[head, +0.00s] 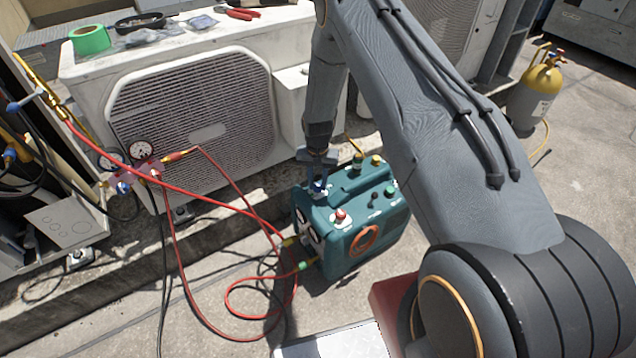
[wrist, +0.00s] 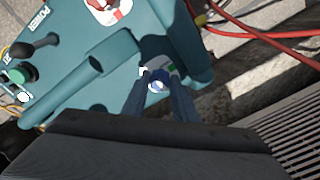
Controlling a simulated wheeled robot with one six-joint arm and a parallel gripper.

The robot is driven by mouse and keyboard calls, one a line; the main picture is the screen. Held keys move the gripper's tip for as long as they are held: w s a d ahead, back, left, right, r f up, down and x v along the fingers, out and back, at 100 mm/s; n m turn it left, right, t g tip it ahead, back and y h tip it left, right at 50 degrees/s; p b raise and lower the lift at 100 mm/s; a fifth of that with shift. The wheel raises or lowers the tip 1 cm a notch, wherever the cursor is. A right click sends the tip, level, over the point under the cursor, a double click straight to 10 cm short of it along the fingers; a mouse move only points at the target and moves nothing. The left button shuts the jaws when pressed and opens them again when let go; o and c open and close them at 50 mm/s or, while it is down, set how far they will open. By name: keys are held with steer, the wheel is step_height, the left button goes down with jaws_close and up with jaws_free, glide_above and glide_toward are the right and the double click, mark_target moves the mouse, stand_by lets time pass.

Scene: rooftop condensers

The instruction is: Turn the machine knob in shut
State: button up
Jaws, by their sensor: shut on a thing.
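The teal machine (head: 352,215) stands on the concrete in front of the white condenser. My gripper (head: 318,186) reaches down to its rear left corner. In the wrist view the two fingers of my gripper (wrist: 160,84) are shut on a small blue and white knob (wrist: 158,86), one finger on each side. The fingers hide most of the knob, and I cannot read its label or how far it is turned. A red and white knob (head: 340,215) sits nearer the front on the machine's top, and it also shows in the wrist view (wrist: 110,8).
Red hoses (head: 235,205) run from the gauge manifold (head: 130,172) to fittings on the machine's left side. The condenser (head: 195,110) stands close behind, with green tape (head: 90,39) on top. A yellow-topped cylinder (head: 536,92) stands at the right.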

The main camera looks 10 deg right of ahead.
mark_target(317, 185)
steer(key=shift+m, duration=0.4)
steer(key=o, duration=1)
steer(key=shift+o, duration=0.2)
steer(key=shift+r+p, duration=0.45)
steer(key=shift+r, duration=3.45)
steer(key=shift+r, duration=0.1)
